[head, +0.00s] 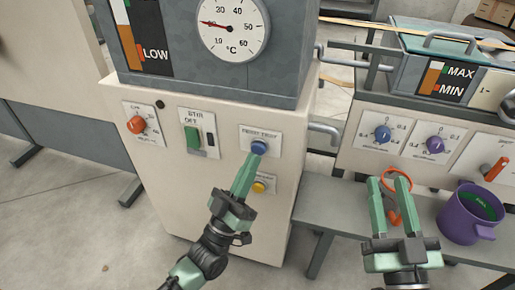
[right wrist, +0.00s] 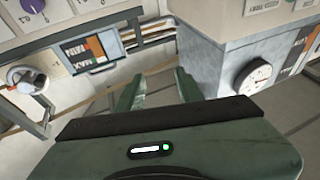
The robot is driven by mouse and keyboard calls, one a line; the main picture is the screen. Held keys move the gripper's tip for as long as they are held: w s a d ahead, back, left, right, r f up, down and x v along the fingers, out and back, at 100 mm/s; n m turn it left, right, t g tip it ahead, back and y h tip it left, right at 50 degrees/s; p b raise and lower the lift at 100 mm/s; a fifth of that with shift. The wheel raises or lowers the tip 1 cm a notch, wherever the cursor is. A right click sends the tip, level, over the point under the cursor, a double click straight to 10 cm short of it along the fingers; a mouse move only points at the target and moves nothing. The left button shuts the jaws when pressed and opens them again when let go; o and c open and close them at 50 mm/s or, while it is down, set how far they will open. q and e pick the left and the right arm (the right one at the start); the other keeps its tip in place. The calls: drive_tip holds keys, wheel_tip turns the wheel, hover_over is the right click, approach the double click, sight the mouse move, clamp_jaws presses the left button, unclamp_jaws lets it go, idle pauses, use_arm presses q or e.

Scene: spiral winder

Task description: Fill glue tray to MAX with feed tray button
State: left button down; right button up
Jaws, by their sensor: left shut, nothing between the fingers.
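The blue feed tray button (head: 259,147) is on a labelled plate on the cream cabinet front, in the head view. My left gripper (head: 254,158) is shut and empty, its fingertips at the button's lower edge; I cannot tell whether they press it. The glue tray (head: 408,44) is at the upper right. Its gauge (head: 432,78) has a brown-orange column with a pale part above it, beside MAX and MIN marks. The gauge also shows upside down in the right wrist view (right wrist: 84,49). My right gripper (head: 390,183) is open and empty above the grey bench.
A yellow button (head: 259,187) is below the blue one. A green switch (head: 193,138) and an orange knob (head: 137,125) are to the left. A purple mug (head: 466,216) and an orange-handled item (head: 408,185) are near my right gripper. A dial thermometer (head: 232,28) is above.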

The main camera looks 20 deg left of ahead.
drive_tip(key=shift+f, duration=0.15)
